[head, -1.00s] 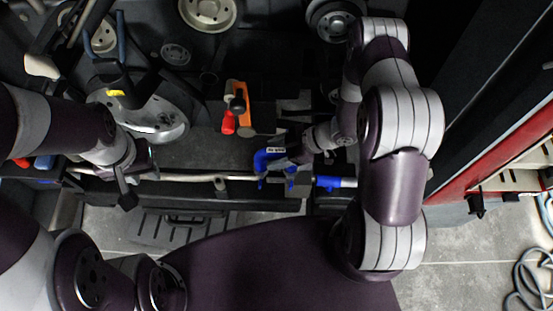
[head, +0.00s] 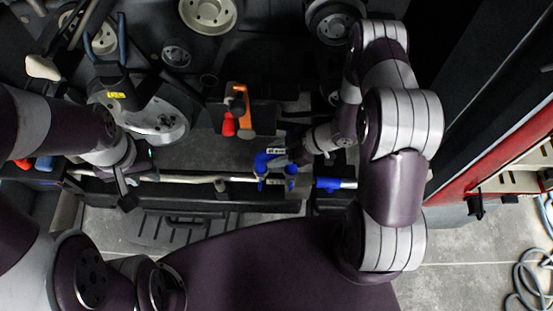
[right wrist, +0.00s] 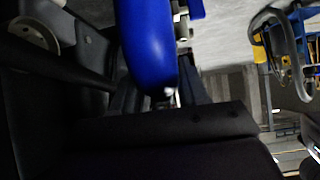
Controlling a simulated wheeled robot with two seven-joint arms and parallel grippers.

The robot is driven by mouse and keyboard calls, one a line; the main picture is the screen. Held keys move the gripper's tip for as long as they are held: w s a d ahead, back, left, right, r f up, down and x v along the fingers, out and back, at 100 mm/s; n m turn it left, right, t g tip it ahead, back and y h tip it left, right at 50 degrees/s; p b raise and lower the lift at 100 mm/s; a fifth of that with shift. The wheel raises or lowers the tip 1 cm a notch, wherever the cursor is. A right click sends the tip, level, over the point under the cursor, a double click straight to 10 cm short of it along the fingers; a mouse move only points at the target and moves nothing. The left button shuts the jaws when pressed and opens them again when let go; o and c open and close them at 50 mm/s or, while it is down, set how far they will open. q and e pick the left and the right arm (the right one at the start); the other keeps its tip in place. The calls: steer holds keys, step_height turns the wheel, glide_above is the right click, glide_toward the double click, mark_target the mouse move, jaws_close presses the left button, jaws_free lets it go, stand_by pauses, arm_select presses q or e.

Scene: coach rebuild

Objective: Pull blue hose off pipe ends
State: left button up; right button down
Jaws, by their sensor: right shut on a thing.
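A pale pipe (head: 195,179) runs left to right across the middle of the head view. Blue parts (head: 262,160) with a small label cluster near its right end. A separate short blue piece (head: 328,183) sits on a light pipe stub further right. My right gripper (head: 283,163) is shut at the blue cluster. In the right wrist view a thick blue rounded piece (right wrist: 147,40), seemingly the blue hose, lies between its dark fingers (right wrist: 163,95); its exact grip is partly hidden. My left gripper (head: 132,182) is at the pipe's left part; its jaw opening is unclear.
An orange-handled tool (head: 239,100) and a red one (head: 229,124) stand behind the pipe. A round metal wheel (head: 160,120) and pulleys (head: 208,12) are further back. A red-edged cabinet (head: 505,170) is at right. Grey floor (head: 455,250) lies open in front of it.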

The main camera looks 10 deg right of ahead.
steer(key=shift+r+p, duration=2.15)
steer(key=shift+r, duration=0.2)
steer(key=shift+f, duration=0.1)
